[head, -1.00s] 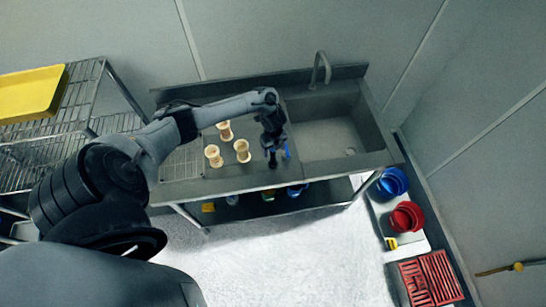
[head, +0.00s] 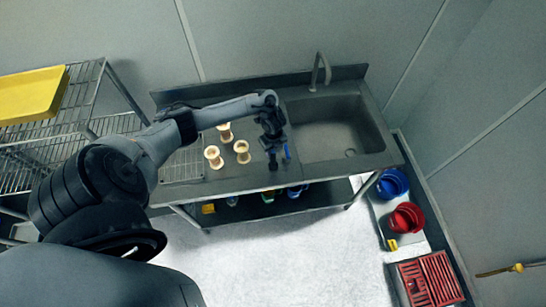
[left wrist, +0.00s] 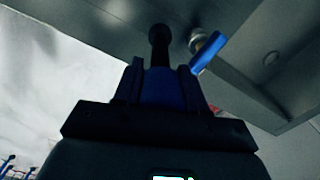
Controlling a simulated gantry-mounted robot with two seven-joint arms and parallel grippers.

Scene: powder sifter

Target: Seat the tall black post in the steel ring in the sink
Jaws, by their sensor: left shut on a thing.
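My left gripper (head: 272,148) is over the counter just left of the sink basin (head: 325,125). It is shut on the tall black post (head: 272,165), which points down towards the front of the counter in the head view. In the left wrist view, the post (left wrist: 158,45) sticks out beyond the fingers (left wrist: 160,80) and ends in a rounded knob. The steel ring (head: 350,153) is a small circle at the right front of the basin floor. It also shows, small, in the left wrist view (left wrist: 270,58). The post is well left of it. My right gripper is out of view.
A blue lever (left wrist: 208,52) on a metal fitting is close beside the post; it also shows in the head view (head: 287,151). Several cream spools (head: 242,151) stand on the counter to the left. A faucet (head: 320,70) rises behind the basin, whose inside is clear.

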